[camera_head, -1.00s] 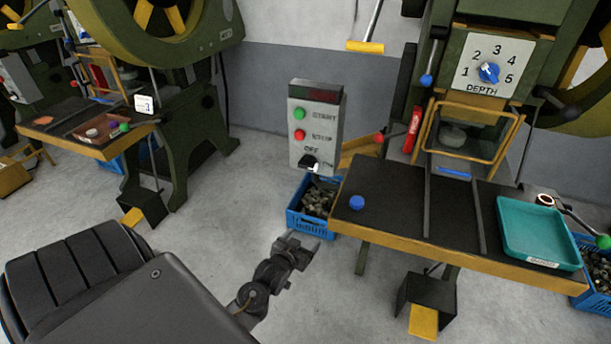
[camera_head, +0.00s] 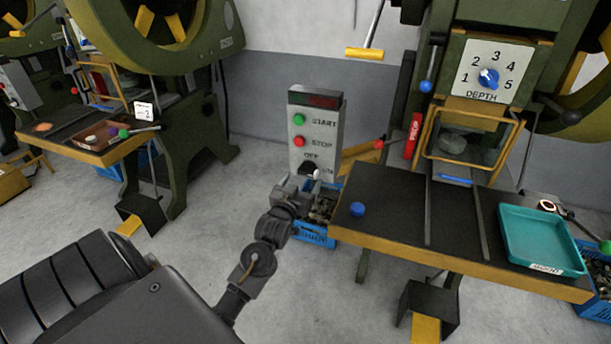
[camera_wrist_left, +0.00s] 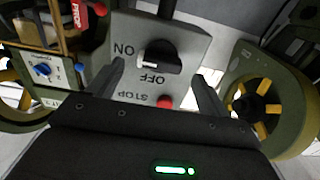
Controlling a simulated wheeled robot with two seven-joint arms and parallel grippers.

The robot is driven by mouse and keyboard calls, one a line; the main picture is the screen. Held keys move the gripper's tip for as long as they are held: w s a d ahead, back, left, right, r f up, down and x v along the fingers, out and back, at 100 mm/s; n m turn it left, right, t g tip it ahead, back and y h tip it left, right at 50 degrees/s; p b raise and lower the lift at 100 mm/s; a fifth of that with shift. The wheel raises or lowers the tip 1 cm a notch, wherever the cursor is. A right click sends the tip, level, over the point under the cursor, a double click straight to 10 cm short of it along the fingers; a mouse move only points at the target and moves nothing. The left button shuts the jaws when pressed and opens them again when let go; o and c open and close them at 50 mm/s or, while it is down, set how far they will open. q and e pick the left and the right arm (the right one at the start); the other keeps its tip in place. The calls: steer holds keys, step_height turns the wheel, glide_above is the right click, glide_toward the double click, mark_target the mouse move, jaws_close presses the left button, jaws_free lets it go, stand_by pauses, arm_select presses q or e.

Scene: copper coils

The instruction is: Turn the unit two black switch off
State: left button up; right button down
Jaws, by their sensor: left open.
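The black switch (camera_head: 307,168) is a rotary knob with a pale-edged handle, low on a grey control box (camera_head: 330,130) beside OFF and ON labels. In the left wrist view the switch (camera_wrist_left: 160,57) shows upside down, its handle lying crosswise, level with ON, and OFF below it. My left gripper (camera_head: 305,183) is just below and in front of the switch. In the wrist view my left gripper's fingers (camera_wrist_left: 160,73) are apart, one each side of the switch, and empty. I cannot tell whether they touch it. My right gripper is out of view.
The box also has a green START button (camera_head: 299,119) and a red STOP button (camera_head: 299,141). A blue crate (camera_head: 318,236) of metal parts stands below. Right is a press table (camera_head: 385,205) with a blue cap (camera_head: 357,209) and teal tray (camera_head: 540,243). Another press stands left.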

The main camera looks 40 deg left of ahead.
mark_target(306, 174)
arm_select(q)
steer(key=shift+x, duration=1.25)
steer(key=shift+w+a, duration=0.2)
steer(key=shift+w, duration=0.3)
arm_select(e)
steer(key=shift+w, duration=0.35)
arm_select(q)
steer(key=c, duration=1)
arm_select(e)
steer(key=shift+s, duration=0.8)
